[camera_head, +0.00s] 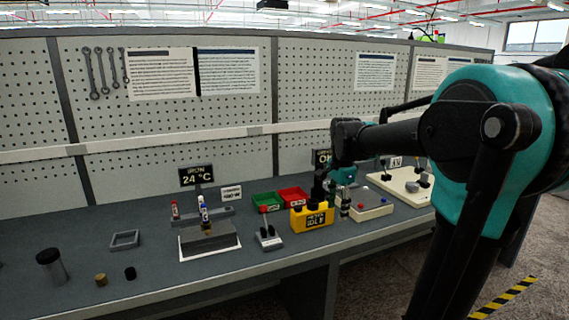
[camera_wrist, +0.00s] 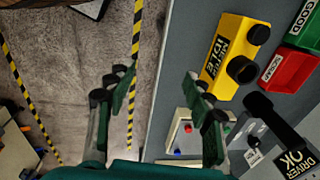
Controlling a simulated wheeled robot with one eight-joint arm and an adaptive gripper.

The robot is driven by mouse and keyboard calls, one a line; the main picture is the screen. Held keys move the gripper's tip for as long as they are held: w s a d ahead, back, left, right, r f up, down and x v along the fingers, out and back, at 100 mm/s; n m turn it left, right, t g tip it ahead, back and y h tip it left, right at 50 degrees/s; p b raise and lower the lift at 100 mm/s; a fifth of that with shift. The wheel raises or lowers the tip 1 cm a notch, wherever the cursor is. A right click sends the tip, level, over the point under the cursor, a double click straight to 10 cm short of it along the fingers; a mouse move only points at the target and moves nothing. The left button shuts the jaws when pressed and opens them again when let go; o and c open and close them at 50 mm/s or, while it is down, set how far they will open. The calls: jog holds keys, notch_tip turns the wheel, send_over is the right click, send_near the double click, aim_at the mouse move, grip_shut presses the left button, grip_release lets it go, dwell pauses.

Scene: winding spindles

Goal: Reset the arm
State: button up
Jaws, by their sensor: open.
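My gripper shows in the wrist view (camera_wrist: 160,88), its two dark fingers with green pads spread wide apart. Nothing is between them; the floor and the bench's front edge show in the gap. In the head view my teal and black arm enters from the right and reaches left over the bench. Its black end hangs down beside the yellow box (camera_head: 312,217). The yellow box, labelled IDLE with dark round knobs, also shows in the wrist view (camera_wrist: 232,58), right of the fingers. The exact fingertips are hard to make out in the head view.
Red bin (camera_head: 292,195) and green bin (camera_head: 266,201) stand behind the yellow box. A pale panel with coloured buttons (camera_head: 372,207) lies right of it. A fixture on a white-edged plate (camera_head: 209,240), a grey frame (camera_head: 125,240) and a dark cylinder (camera_head: 51,267) are left. A pegboard wall (camera_head: 180,120) rises behind.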

jog(key=s+d+f+n+t, duration=0.2)
jog(key=s+f+n+t, duration=0.1)
jog(key=s+f+n, duration=1)
jog(key=s+f, duration=0.5)
jog(key=shift+d+f, duration=0.35)
